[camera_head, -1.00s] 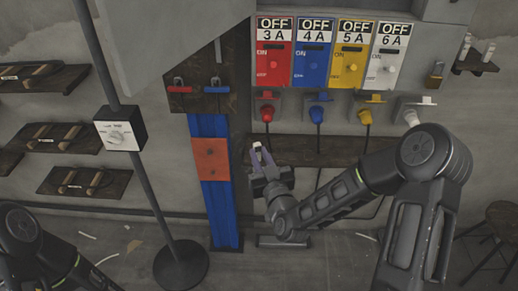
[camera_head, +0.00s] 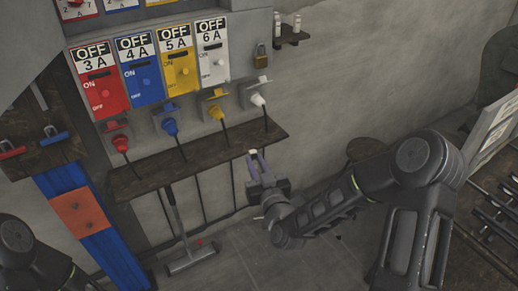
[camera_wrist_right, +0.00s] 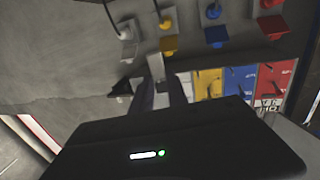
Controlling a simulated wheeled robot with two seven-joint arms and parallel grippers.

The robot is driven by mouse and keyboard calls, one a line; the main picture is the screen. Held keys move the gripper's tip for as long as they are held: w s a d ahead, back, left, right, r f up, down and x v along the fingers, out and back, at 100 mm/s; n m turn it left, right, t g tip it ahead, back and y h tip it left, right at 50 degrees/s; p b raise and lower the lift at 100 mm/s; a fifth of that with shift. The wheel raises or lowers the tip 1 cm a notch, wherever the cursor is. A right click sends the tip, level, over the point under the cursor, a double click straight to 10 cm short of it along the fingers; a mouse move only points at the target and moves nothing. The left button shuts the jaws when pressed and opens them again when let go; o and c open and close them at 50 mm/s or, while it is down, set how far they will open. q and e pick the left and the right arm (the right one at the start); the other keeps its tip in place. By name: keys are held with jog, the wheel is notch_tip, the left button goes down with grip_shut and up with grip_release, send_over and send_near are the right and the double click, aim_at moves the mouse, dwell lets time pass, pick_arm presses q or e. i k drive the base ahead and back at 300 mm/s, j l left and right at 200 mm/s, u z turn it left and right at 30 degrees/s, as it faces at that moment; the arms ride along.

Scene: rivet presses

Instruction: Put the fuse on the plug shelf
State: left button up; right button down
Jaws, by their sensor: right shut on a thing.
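The fuse (camera_head: 253,153) is a small pale piece at the tips of my right gripper (camera_head: 256,162). The gripper is shut on it; its fingers cover most of the fuse. In the right wrist view the pale fuse (camera_wrist_right: 155,66) shows between the fingers (camera_wrist_right: 161,92). The plug shelf (camera_head: 205,154) is a dark wooden board on the wall below the red, blue, yellow and white plugs. In the head view, the fuse shows just below and beside the shelf's right end; I cannot tell whether they touch. My left gripper is out of view.
Above the shelf are red (camera_head: 100,85), blue (camera_head: 142,75), yellow (camera_head: 179,68) and white (camera_head: 212,57) switch panels marked OFF. Plug cables hang past the shelf. A small bracket (camera_head: 290,37) holds white fuses. A stool (camera_head: 369,149) stands right; a long-handled tool (camera_head: 182,225) leans below.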

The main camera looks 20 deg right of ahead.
aim_at(274, 131)
jog(key=i+l+z, duration=0.1)
jog(key=z, duration=0.2)
jog(key=i+l, duration=1)
jog(key=i, duration=0.1)
